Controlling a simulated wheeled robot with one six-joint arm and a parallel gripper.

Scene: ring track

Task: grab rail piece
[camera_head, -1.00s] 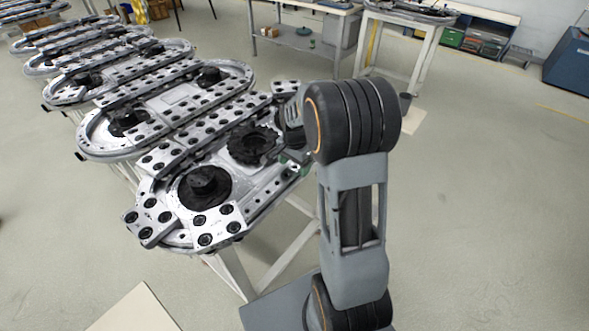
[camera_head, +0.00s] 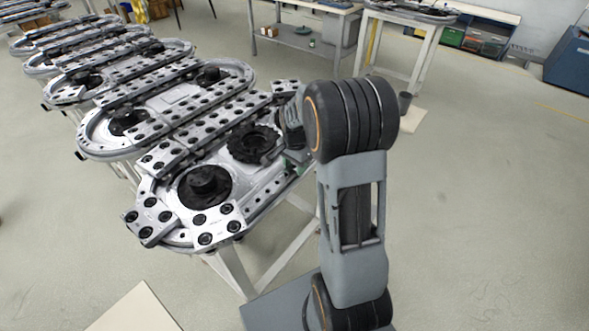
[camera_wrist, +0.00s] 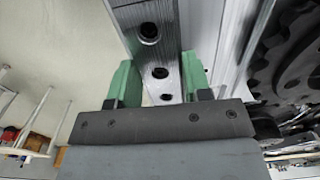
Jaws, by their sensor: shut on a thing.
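The rail piece (camera_wrist: 150,45) is a grey metal bar with dark round bolt holes. In the wrist view it runs from the top edge down between the two green fingers of my gripper (camera_wrist: 160,85). The fingers are shut on it, one on each side. In the head view my gripper (camera_head: 292,160) is at the right end of the nearest ring track (camera_head: 270,188), mostly hidden behind my arm. The rail piece cannot be made out clearly there.
A toothed black wheel (camera_wrist: 295,65) lies close to the right of my gripper in the wrist view. Two black hubs, one of them (camera_head: 205,186), sit on the nearest track. More ring tracks (camera_head: 165,105) stand behind at the left. The floor (camera_head: 480,220) at the right is clear.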

